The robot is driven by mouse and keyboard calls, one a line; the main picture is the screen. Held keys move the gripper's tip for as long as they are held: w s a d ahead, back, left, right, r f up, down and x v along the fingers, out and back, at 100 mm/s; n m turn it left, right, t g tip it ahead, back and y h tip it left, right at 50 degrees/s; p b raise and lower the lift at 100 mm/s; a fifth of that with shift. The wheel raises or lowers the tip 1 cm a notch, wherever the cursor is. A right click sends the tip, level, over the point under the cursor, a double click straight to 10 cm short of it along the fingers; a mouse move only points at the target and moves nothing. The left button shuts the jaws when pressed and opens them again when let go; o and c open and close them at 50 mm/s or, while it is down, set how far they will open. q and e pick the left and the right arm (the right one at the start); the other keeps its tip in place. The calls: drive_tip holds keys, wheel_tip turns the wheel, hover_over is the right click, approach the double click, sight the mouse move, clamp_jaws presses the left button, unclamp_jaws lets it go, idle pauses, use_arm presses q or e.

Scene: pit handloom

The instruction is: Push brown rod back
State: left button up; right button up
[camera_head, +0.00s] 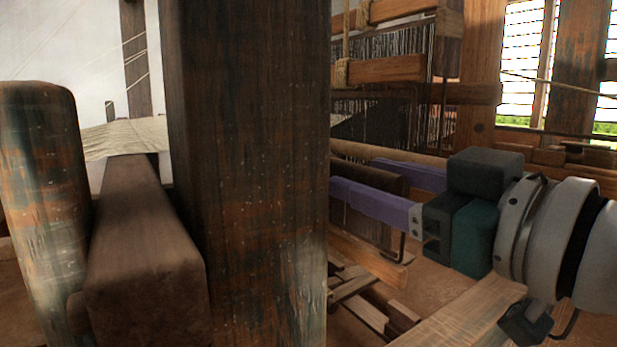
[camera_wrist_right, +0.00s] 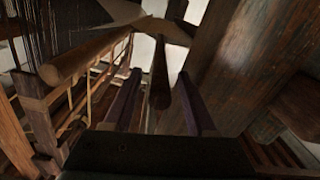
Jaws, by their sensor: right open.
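My right gripper (camera_head: 356,176) reaches in from the right in the head view, its two purple fingers spread apart. A dark brown rod (camera_head: 385,181) lies between the fingers. In the right wrist view this rod (camera_wrist_right: 160,72) runs away between the open fingers (camera_wrist_right: 160,88), with gaps on both sides, so it looks unclamped. A lighter, rounded brown rod (camera_wrist_right: 85,57) lies left of the fingers in the wrist view; I cannot tell which rod the task means. The fingertips are partly hidden behind a thick post in the head view. My left gripper is not in view.
The thick dark wooden post (camera_head: 250,180) blocks the middle of the head view. A brown beam (camera_head: 140,250) and a worn post (camera_head: 40,200) stand left. Loom frames with hanging threads (camera_head: 385,100) are behind the gripper. Wooden planks (camera_head: 470,315) lie below it.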

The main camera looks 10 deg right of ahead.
clamp_jaws()
idle(0.3)
idle(1.1)
